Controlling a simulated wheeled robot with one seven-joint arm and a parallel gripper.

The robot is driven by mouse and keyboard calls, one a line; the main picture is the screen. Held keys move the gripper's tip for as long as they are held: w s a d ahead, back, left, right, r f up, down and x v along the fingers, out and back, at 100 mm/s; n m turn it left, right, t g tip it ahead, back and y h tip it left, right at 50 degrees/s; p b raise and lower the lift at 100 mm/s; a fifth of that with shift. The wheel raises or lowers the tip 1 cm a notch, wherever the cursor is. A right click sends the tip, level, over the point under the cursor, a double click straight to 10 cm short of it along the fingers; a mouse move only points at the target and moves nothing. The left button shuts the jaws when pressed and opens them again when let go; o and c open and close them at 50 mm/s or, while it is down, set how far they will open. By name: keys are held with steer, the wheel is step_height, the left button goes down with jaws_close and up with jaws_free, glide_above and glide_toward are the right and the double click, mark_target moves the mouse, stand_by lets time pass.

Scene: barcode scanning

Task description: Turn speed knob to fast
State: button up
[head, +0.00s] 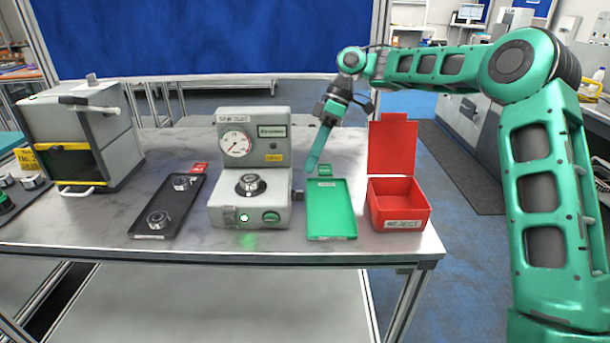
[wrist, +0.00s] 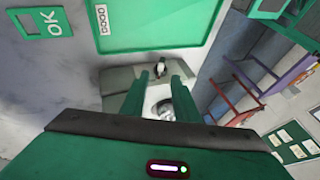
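A grey spin test machine (head: 226,200) stands on the table, with a round dial gauge, a lit green light and a green button on its front. A round metal part (head: 249,184) sits on its top ledge. A small dark knob (head: 298,195) sticks out of its right side; in the wrist view the knob (wrist: 159,68) appears just beyond my fingertips, with a pale pointer mark. I cannot read its setting. My gripper (head: 312,164) is right of the machine, above the green tray, pointing down; in the wrist view its two fingers (wrist: 160,80) are apart with nothing between them.
The green tray (head: 332,222) with an OK label lies right of the machine. A red REJECT box (head: 399,208) with raised lid stands further right. A black tray (head: 165,212) with two metal parts lies left, and a grey cabinet (head: 88,140) stands beyond it.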

steer(key=shift+v, duration=1.85)
steer(key=shift+d+f, duration=0.1)
steer(key=shift+o, duration=0.2)
